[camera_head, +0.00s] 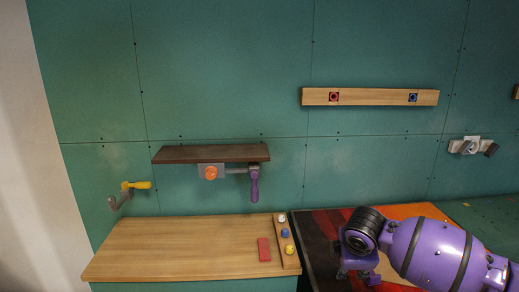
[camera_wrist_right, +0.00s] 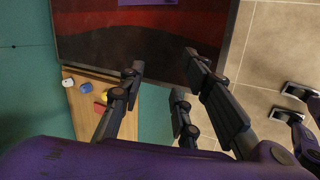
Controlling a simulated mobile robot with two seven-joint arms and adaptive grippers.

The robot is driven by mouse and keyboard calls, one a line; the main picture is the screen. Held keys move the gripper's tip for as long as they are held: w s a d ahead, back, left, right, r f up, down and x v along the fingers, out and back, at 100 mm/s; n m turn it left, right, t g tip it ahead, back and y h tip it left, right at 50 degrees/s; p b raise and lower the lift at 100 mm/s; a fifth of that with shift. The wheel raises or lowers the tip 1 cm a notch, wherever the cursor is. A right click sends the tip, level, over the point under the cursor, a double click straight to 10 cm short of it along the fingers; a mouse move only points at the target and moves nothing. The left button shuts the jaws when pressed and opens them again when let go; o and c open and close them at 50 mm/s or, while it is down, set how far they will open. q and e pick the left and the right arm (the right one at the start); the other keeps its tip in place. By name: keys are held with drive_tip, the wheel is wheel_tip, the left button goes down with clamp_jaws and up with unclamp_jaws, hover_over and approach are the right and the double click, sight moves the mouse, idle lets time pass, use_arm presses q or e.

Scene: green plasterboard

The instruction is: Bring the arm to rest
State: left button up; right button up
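My right arm (camera_head: 432,250), purple with dark bands, reaches in from the lower right in the head view. Its gripper (camera_head: 358,268) hangs in front of the dark and red patterned panel, right of the wooden counter. In the right wrist view the dark fingers of the right gripper (camera_wrist_right: 160,80) are spread apart with nothing between them. The gripper is apart from the counter's buttons.
A wooden counter (camera_head: 180,248) holds a red block (camera_head: 264,249) and a strip with white, yellow and blue buttons (camera_head: 285,234). Above are a dark shelf (camera_head: 210,153), a purple-handled lever (camera_head: 254,185), a yellow-handled lever (camera_head: 136,185) and a wooden rail (camera_head: 375,97). Tiled floor (camera_wrist_right: 275,50) shows in the wrist view.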

drive_tip(key=s+a+f+m+t+y, duration=0.25)
drive_tip(key=a+f, duration=0.25)
drive_tip(key=a, duration=0.3)
drive_tip(key=s+a+f+m+t+y, duration=0.25)
drive_tip(key=s+a+f+y, duration=0.2)
drive_tip(key=a, duration=0.35)
use_arm(q)
drive_tip(key=shift+d, duration=0.1)
use_arm(e)
drive_tip(key=s+d+f+m+h, duration=0.1)
drive_tip(key=s+d+f+m, duration=0.2)
drive_tip(key=s+f, duration=0.3)
drive_tip(key=s+d+f+m+g+h, duration=0.1)
drive_tip(key=s+d+f+m, duration=0.3)
drive_tip(key=s, duration=1.2)
drive_tip(key=s+d+f+m+h, duration=0.2)
drive_tip(key=s+d+f+m, duration=0.1)
drive_tip(key=s+f, duration=0.5)
drive_tip(key=s+m, duration=0.1)
drive_tip(key=s, duration=0.2)
drive_tip(key=shift+d+g+h, duration=0.3)
drive_tip(key=shift+h, duration=0.1)
drive_tip(key=shift+s, duration=0.1)
